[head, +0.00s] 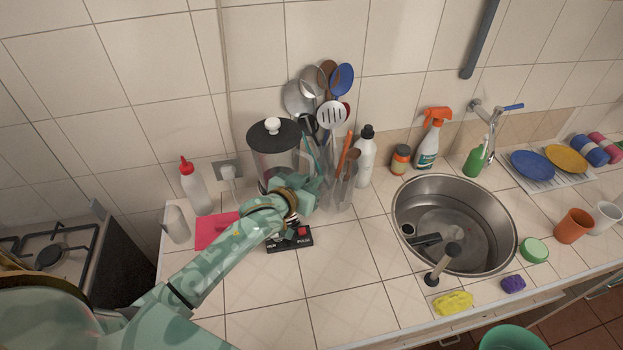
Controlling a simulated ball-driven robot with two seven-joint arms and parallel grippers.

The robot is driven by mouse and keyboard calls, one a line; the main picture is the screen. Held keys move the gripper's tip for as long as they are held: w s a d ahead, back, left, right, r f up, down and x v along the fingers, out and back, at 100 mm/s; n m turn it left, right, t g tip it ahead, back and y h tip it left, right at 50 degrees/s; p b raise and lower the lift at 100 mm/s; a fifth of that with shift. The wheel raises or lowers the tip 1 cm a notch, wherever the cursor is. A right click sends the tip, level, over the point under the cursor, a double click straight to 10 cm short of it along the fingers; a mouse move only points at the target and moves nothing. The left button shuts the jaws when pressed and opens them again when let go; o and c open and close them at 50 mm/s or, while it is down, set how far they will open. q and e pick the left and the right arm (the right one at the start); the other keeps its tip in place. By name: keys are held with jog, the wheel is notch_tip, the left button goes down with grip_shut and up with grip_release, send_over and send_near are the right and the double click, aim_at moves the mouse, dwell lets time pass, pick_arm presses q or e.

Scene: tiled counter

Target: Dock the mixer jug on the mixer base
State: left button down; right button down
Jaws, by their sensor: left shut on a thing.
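The mixer jug (272,170) is a clear container with a dark lid and a white knob. It stands upright near the back wall, left of the utensils. The mixer base (289,241) is black with a red switch and the word PULSE on its front panel. My left gripper (306,192) is shut on the jug, at its right front side. The gripper and wrist hide the jug's lower part and the back of the base, so I cannot tell whether the jug touches the base. My right gripper is not in view.
Utensils in a clear holder (343,190) stand close to the right of the jug, with a white bottle (365,160) beyond. A pink item (212,231) and a red-capped bottle (194,188) are left. The sink (450,195) is right.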

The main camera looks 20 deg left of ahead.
pick_arm(q)
jog(key=c, duration=1.8)
grip_release()
jog(key=shift+o, duration=0.2)
jog(key=shift+f, duration=0.1)
jog(key=p+v, duration=0.8)
jog(key=v, duration=0.3)
